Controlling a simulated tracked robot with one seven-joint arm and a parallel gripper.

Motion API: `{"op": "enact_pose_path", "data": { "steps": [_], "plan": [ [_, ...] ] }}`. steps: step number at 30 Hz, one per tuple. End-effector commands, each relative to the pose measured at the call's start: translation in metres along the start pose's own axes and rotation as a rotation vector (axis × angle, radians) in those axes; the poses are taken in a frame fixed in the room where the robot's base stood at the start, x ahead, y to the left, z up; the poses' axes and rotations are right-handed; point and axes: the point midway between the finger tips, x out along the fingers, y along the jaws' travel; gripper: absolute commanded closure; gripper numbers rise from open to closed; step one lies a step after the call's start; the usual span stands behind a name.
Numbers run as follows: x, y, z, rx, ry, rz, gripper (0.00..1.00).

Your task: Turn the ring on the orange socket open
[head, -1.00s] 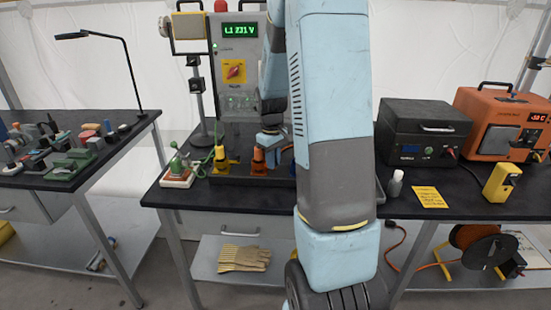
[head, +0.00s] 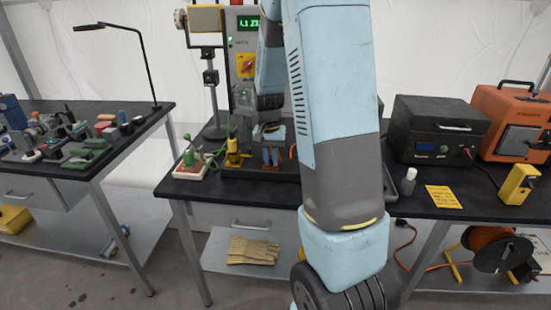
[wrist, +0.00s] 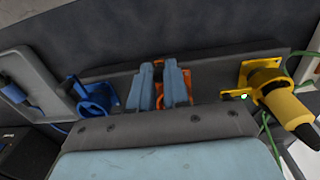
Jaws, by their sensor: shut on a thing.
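The orange socket (wrist: 187,88) shows in the wrist view on a dark panel, mostly covered by my fingers. My gripper (wrist: 159,82) has its two blue-grey fingers shut on the socket's ring, with orange showing between and beside them. The grip hides the ring, so I cannot tell how far it is turned. In the head view my gripper (head: 271,154) is down at the socket row and my arm hides part of the row.
A yellow socket (wrist: 272,85) with a yellow plug is to the right in the wrist view, with a green cable nearby. A blue socket (wrist: 96,97) is to the left.

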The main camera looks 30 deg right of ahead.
Motion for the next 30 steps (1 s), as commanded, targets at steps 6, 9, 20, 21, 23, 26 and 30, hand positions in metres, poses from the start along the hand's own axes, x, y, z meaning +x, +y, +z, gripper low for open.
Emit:
{"op": "enact_pose_path", "data": {
  "steps": [6, 9, 20, 21, 23, 26, 30],
  "plan": [
    [-0.0006, -0.0068, 0.0001, 0.1, -0.003, -0.001, 1.0],
    [-0.0006, -0.0087, 0.0002, 0.127, -0.004, -0.001, 1.0],
    [-0.0008, -0.0105, 0.0, 0.157, -0.005, -0.001, 1.0],
    [-0.0008, -0.0106, 0.0, 0.157, -0.005, -0.001, 1.0],
    [-0.0009, -0.0107, 0.0, 0.157, -0.005, -0.001, 1.0],
    [-0.0009, -0.0109, 0.0001, 0.156, -0.004, -0.002, 1.0],
    [-0.0009, -0.0108, 0.0001, 0.156, -0.005, -0.001, 0.73]
  ]
}}
